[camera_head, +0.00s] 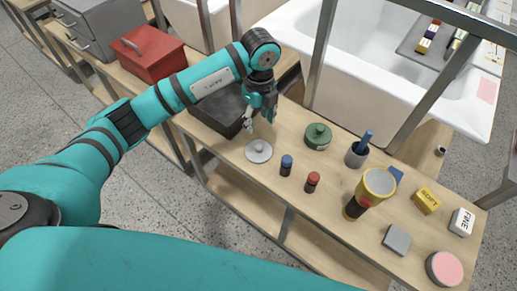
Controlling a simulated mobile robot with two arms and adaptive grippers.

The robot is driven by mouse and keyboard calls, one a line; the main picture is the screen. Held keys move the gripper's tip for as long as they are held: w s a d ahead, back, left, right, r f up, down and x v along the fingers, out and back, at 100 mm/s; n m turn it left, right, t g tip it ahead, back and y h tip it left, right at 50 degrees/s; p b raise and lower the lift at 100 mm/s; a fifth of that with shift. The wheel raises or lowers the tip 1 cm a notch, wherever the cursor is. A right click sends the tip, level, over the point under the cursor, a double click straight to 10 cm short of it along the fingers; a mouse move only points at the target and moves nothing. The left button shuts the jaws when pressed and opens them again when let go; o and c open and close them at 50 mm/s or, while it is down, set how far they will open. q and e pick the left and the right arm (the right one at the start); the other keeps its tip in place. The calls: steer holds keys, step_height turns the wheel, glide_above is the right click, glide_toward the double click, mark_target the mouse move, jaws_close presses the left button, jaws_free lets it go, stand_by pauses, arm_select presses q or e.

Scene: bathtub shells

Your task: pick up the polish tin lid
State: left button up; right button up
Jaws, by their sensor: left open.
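A round silver-grey lid with a small knob (258,151) lies flat on the wooden bench, near its front edge. A round dark green tin or lid with a knob (318,136) sits to its right; I cannot tell for sure which is the polish tin's lid. My left gripper (259,122) is open and empty, pointing down just above and behind the silver lid, apart from it. My right gripper is not in view.
On the bench (268,194) stand a blue-capped bottle (286,165), a red-capped bottle (312,182), a yellow-rimmed lamp-like tool (376,185), a grey cup (356,155) and a pink-topped round tin (445,268). A dark tray (215,112), red box (148,52) and metal uprights are nearby.

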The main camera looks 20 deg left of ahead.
arm_select(q)
glide_above(258, 146)
steer(key=f, duration=0.6)
steer(key=shift+w+f, duration=0.1)
steer(key=shift+w, duration=0.2)
steer(key=shift+s+f+p, duration=0.2)
steer(key=shift+f+p, duration=0.25)
steer(key=shift+f, duration=2.15)
jaws_close()
